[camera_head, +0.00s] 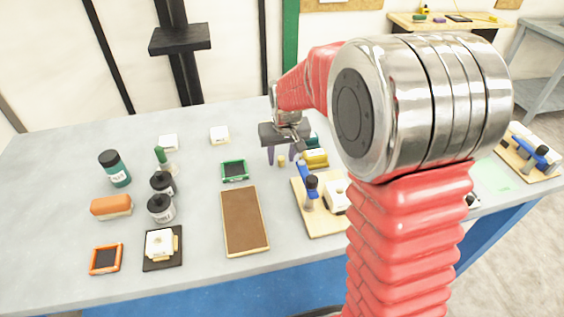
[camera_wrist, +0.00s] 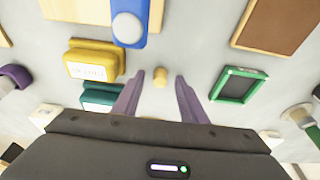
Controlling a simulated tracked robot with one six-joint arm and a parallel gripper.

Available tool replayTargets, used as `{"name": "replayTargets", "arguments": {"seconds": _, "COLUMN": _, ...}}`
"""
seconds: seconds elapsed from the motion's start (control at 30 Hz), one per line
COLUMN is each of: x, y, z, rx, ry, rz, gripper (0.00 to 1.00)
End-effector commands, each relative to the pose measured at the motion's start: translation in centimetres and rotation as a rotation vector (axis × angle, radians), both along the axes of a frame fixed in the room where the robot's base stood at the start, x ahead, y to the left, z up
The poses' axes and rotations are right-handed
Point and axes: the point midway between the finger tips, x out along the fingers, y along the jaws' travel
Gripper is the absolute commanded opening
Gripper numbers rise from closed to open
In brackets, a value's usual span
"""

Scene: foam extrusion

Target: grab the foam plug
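The foam plug appears to be the small tan peg (camera_head: 281,160) standing on the grey table, just below my gripper in the head view. In the wrist view the tan peg (camera_wrist: 160,77) lies midway between the tips of my gripper's two purple fingers. My gripper (camera_wrist: 158,80) is open, with a clear gap on each side of the peg and no contact visible. In the head view my gripper (camera_head: 281,157) hangs over the table with its fingers pointing down. How high the fingertips are above the table is hard to tell.
A green-framed square (camera_head: 235,171) lies left of the peg. A yellow block (camera_head: 315,158) and a teal block (camera_wrist: 100,97) stand close on the other side. A wooden board with a blue clamp (camera_head: 308,190) and a brown board (camera_head: 244,220) lie nearer the front edge.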

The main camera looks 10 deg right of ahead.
Motion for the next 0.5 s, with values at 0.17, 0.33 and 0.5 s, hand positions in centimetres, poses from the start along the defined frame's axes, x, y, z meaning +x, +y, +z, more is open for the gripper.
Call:
{"name": "replayTargets", "arguments": {"seconds": 0.17, "x": 0.02, "y": 0.01, "z": -0.01, "rx": 0.0, "ry": -0.001, "rz": 0.0, "gripper": 0.39}}
{"name": "replayTargets", "arguments": {"seconds": 0.33, "x": 0.02, "y": 0.02, "z": 0.01, "rx": 0.0, "ry": -0.001, "rz": 0.0, "gripper": 0.39}}
{"name": "replayTargets", "arguments": {"seconds": 0.5, "x": 0.02, "y": 0.03, "z": 0.01, "rx": 0.0, "ry": -0.001, "rz": 0.001, "gripper": 0.39}}
